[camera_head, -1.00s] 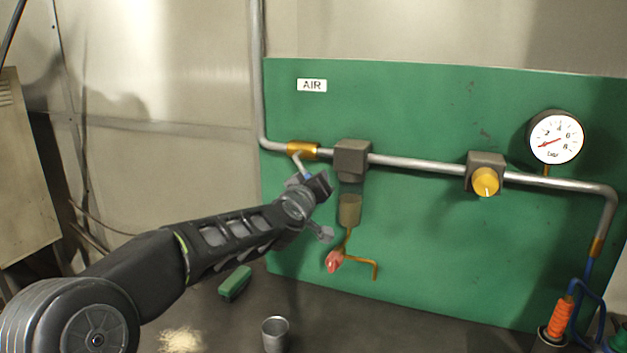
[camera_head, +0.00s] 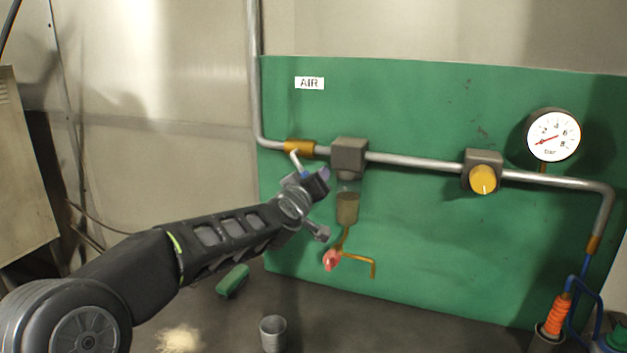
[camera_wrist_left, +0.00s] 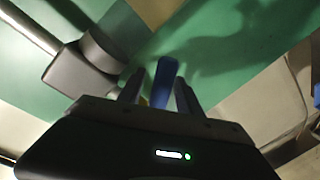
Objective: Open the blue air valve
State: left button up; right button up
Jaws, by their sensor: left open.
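The air valve is a brass body (camera_head: 300,147) on the grey pipe at the left of the green panel. Its lever hangs down from the body, and the blue handle (camera_head: 305,175) at its lower end is mostly hidden behind my left gripper (camera_head: 312,181). In the left wrist view the blue handle (camera_wrist_left: 165,82) stands between the two fingers of my left gripper (camera_wrist_left: 160,90). The fingers are open on either side of it, with a small gap visible. I cannot tell if either finger touches it. My right gripper is not in view.
A grey filter unit (camera_head: 348,157) sits on the pipe just right of the valve, close to my left gripper. A yellow regulator knob (camera_head: 482,180) and a pressure gauge (camera_head: 553,136) are further right. A metal cup (camera_head: 272,333) and a green brush-like block (camera_head: 233,281) stand below.

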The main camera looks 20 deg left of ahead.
pick_arm(q)
jog(key=v, duration=0.7)
jog(key=shift+s, duration=0.2)
jog(key=shift+c, duration=0.4)
